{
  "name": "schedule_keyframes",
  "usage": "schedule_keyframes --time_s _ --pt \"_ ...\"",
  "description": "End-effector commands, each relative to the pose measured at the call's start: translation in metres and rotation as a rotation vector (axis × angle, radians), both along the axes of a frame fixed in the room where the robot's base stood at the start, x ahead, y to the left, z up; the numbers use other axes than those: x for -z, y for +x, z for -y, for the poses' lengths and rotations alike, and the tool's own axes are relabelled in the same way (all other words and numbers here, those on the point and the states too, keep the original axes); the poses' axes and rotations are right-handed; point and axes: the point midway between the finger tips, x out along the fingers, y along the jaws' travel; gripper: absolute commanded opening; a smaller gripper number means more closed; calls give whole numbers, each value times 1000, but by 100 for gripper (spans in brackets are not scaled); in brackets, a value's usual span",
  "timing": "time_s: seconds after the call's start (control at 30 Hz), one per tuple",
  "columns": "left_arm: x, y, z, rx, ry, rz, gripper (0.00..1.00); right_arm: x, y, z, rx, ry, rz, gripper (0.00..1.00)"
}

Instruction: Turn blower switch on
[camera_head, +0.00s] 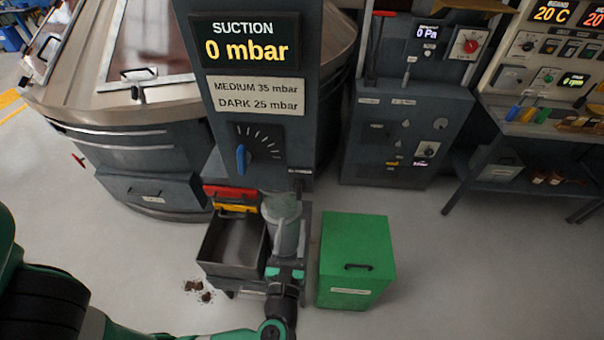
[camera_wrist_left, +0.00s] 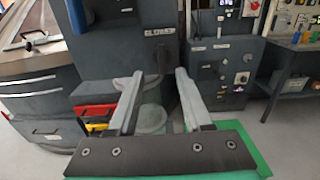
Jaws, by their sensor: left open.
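The grey control column carries a small label (camera_wrist_left: 160,31) that seems to read "BLOWER", also in the head view (camera_head: 300,172). Below it, in the left wrist view, is a dark rotary switch (camera_wrist_left: 163,58), hard to make out against the panel; its setting cannot be read. My left gripper (camera_wrist_left: 159,74) is open and empty, its two fingers pointing at the column with the switch between their tips in the picture. In the head view my left gripper (camera_head: 286,240) is below the panel. The display (camera_head: 246,43) reads suction 0 mbar. My right gripper is not in view.
A blue dial lever (camera_head: 241,158) sits left of the label. Below are red (camera_head: 231,193) and yellow handles, an open dark bin (camera_head: 222,262) and a grey canister. A green box (camera_head: 357,250) stands right. Grey cabinets stand behind, with free floor between.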

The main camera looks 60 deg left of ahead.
Motion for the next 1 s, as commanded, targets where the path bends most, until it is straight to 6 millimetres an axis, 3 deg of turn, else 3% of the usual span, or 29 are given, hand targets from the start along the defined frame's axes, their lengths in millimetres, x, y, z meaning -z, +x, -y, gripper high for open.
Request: schedule_keyframes --time_s 0.27,0.7,1.0 --pt "-4 4 -3 4 0 1 50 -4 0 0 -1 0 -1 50" --pt "-5 46 -78 -2 2 3 50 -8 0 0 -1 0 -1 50" --pt "-4 60 -99 4 1 2 50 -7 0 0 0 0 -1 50"
